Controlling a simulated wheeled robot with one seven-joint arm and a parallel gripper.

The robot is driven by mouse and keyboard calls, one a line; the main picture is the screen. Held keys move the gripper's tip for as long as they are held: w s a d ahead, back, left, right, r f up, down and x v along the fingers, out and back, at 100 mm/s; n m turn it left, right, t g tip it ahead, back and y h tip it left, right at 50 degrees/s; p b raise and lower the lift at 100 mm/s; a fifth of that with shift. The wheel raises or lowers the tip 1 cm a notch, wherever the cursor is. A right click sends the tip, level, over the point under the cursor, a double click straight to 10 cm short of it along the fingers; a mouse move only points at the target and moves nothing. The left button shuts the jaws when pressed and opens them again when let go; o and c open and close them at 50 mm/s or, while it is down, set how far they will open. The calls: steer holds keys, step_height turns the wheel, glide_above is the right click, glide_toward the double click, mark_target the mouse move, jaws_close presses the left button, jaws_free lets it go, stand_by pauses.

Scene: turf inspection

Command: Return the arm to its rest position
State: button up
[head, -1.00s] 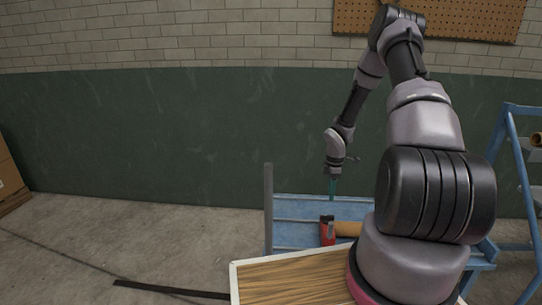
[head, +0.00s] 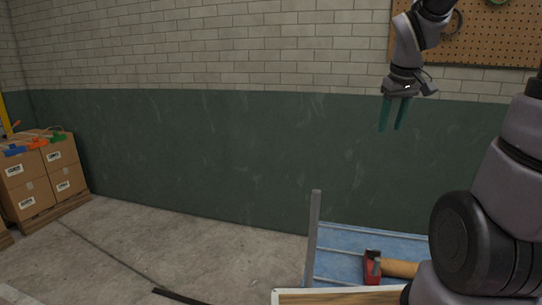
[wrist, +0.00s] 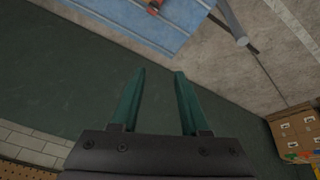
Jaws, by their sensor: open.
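My gripper (head: 394,114) is raised in front of the wall at the upper right of the head view. Its two green fingers point down and stand apart with nothing between them. In the wrist view the fingers (wrist: 156,98) are also spread and empty, with the dark green wall behind them. My arm rises at the right edge of the head view, and part of it is outside the picture.
A blue platform (head: 345,240) stands below my gripper, with a red-headed hammer (head: 373,267) on it. A grey post (head: 313,235) rises at its left. Stacked cardboard boxes (head: 42,178) are far left.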

steer(key=s+a+r+m+t+y, duration=0.1)
steer(key=s+a+r+m, duration=0.2)
steer(key=s, duration=0.4)
steer(key=s+a+r+m+t+y, duration=0.1)
steer(key=s+a+r+m, duration=0.1)
steer(key=s, duration=0.5)
step_height(320, 180, up, 2)
steer(key=shift+s+a+r+m+t+y, duration=0.2)
steer(key=shift+a+m+t+y, duration=0.2)
steer(key=shift+a, duration=0.35)
